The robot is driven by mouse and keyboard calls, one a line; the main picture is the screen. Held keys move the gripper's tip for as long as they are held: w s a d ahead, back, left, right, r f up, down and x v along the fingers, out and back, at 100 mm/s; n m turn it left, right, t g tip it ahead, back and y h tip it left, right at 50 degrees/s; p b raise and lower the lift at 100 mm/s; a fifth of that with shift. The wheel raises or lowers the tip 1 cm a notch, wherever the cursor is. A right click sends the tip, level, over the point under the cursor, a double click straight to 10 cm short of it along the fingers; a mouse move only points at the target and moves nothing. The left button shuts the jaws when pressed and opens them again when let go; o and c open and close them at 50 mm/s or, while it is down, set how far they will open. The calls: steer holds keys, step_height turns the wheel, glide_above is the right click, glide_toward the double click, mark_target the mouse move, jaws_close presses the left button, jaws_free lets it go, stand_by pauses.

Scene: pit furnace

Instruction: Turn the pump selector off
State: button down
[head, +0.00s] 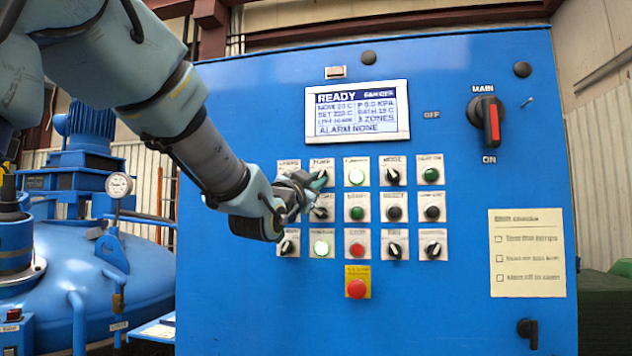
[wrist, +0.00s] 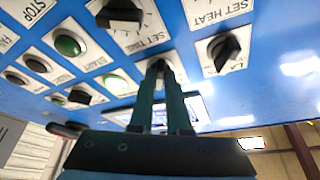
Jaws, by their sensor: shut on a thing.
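The pump selector (head: 323,172) is a small black knob on a white plate, second from the left in the top row of the blue panel. My gripper (head: 316,183) reaches it from the left and covers most of it in the head view. In the wrist view my gripper's two dark fingers (wrist: 160,78) are closed around the sides of the selector's knob (wrist: 159,66). The fingers hide much of the knob and its plate, so I cannot tell which way it points.
A black knob marked SET TIME (wrist: 120,14) and the lamps selector (wrist: 225,48) sit close by. A lit white lamp (head: 356,177) is to the right, and the display (head: 358,111) is above. A red main switch (head: 490,122) is farther right.

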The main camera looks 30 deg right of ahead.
steer(key=shift+f+n+b, duration=0.2)
steer(key=shift+n+b, duration=0.1)
steer(key=shift+b, duration=0.35)
steer(key=shift+s+d+r+n+t+y+b, duration=0.15)
steer(key=shift+n+t+y+b, duration=1.2)
steer(key=shift+n, duration=1.45)
steer(key=shift+s+d+n+t+y+b, duration=0.1)
steer(key=shift+n+t+y+b, duration=0.6)
steer(key=shift+n+b, duration=1.65)
steer(key=shift+s+d+r+n+t+y+b, duration=0.15)
steer(key=shift+n+t+y+b, duration=0.85)
steer(key=shift+n, duration=2.25)
steer(key=shift+f+g+y, duration=0.1)
steer(key=shift+g+y, duration=0.15)
steer(key=shift+y, duration=0.3)
steer(key=c, duration=0.9)
jaws_free()
